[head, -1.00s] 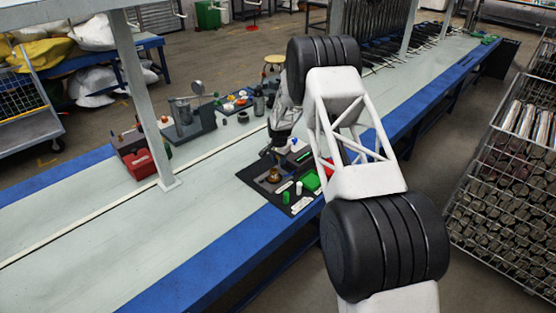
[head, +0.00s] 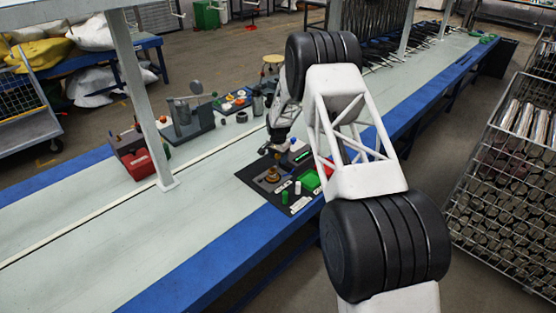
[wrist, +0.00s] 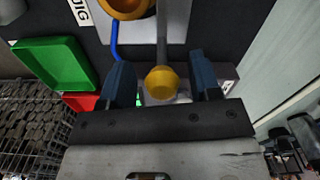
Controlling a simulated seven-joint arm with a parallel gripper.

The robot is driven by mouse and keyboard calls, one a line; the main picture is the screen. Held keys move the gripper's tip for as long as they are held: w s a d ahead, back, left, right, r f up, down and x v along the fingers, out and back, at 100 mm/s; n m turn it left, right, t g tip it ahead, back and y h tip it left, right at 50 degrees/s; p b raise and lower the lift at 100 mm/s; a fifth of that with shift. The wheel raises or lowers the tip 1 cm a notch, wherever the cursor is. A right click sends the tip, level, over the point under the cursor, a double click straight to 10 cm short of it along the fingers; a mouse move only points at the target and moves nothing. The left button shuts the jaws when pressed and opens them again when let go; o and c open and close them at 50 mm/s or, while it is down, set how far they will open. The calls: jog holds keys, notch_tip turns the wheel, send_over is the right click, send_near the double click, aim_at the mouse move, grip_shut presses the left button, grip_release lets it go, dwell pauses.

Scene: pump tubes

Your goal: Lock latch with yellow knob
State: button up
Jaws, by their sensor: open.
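The yellow knob (wrist: 163,82) shows in the wrist view at the end of a grey bar that runs up the picture. My gripper (wrist: 163,76) is open, with one blue finger on each side of the knob. There are visible gaps between the knob and both fingers. In the head view my gripper (head: 272,146) is low over the far side of the black mat (head: 246,180). The knob and latch are too small or hidden to make out there.
A green tray (wrist: 55,62) and a red part (wrist: 80,101) lie left of my gripper. An orange ring-like part (wrist: 126,8) and a blue tube (wrist: 116,42) are ahead. In the head view, a brass part (head: 272,174) stands on the mat.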

jog(key=shift+r, duration=3.25)
jog(key=shift+s+d+r, duration=0.1)
jog(key=shift+s+r, duration=0.05)
jog(key=shift+r, duration=0.3)
jog(key=s+d+r+n, duration=0.1)
jog(key=s+d+r, duration=0.3)
jog(key=s+r, duration=0.55)
jog(key=s+d+r+n+t, duration=0.1)
jog(key=s+d+r, duration=0.3)
jog(key=s+r, duration=0.6)
jog(key=s+d+r+n, duration=0.1)
jog(key=s+d+r, duration=0.2)
jog(key=s+r, duration=0.7)
jog(key=s+d+r+n, duration=0.1)
jog(key=s+d, duration=0.1)
jog(key=s, duration=1.1)
jog(key=s+d+r+n+t, duration=0.1)
jog(key=s+d+r, duration=0.1)
jog(key=s, duration=1.1)
jog(key=s+d+r+n, duration=0.1)
jog(key=s+d+r, duration=0.1)
jog(key=s, duration=1.1)
jog(key=shift+s+d+r+n+t, duration=0.25)
jog(key=shift+s+d+n+t, duration=0.05)
jog(key=shift+s+d+n, duration=0.15)
